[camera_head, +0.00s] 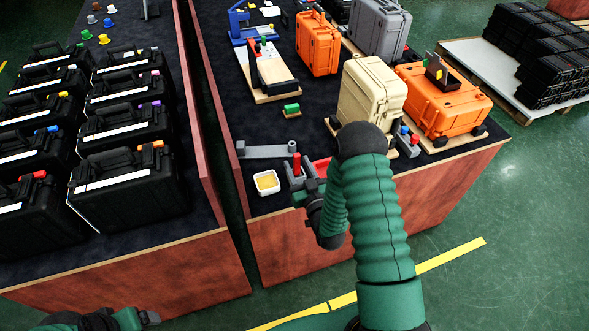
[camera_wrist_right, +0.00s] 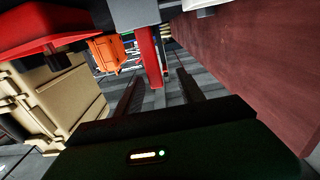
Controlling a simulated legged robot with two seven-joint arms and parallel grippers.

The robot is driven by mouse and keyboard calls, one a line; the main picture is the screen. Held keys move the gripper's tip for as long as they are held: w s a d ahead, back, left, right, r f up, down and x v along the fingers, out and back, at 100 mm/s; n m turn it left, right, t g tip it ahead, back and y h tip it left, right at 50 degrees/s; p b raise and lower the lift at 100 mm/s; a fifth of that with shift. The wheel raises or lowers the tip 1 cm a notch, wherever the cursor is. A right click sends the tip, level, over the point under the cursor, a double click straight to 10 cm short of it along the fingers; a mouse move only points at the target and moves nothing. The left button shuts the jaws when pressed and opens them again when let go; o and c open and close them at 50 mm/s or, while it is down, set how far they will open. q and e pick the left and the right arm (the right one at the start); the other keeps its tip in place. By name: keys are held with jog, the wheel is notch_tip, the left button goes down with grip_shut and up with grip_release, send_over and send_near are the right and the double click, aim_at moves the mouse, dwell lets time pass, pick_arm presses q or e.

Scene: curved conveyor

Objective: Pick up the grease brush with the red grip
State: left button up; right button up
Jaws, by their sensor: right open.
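The red grip of the grease brush (camera_head: 297,164) stands upright near the front left of the right-hand table. My right gripper (camera_head: 303,180) is around or right beside it; the head view does not separate them clearly. In the right wrist view the red grip (camera_wrist_right: 149,56) shows as a red bar between the two dark fingers of my open right gripper (camera_wrist_right: 157,86). The brush's bristle end is not clear. A white cup with yellow grease (camera_head: 266,182) stands just left of the gripper. My left gripper (camera_head: 125,319) shows only partly at the bottom left edge.
A red tray (camera_head: 321,167) lies behind the right gripper, partly hidden by my arm. A grey bracket (camera_head: 268,152) lies behind the cup. A beige case (camera_head: 370,90) and orange cases (camera_head: 443,101) stand farther right. Black cases (camera_head: 128,185) fill the left table.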

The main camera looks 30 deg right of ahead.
jog(key=d+x, duration=0.1)
jog(key=x, duration=0.5)
jog(key=shift+w+a, duration=0.1)
jog(key=shift+a, duration=0.1)
jog(key=shift+c, duration=1.6)
jog(key=shift+d+f, duration=0.1)
jog(key=shift+d, duration=0.1)
grip_shut()
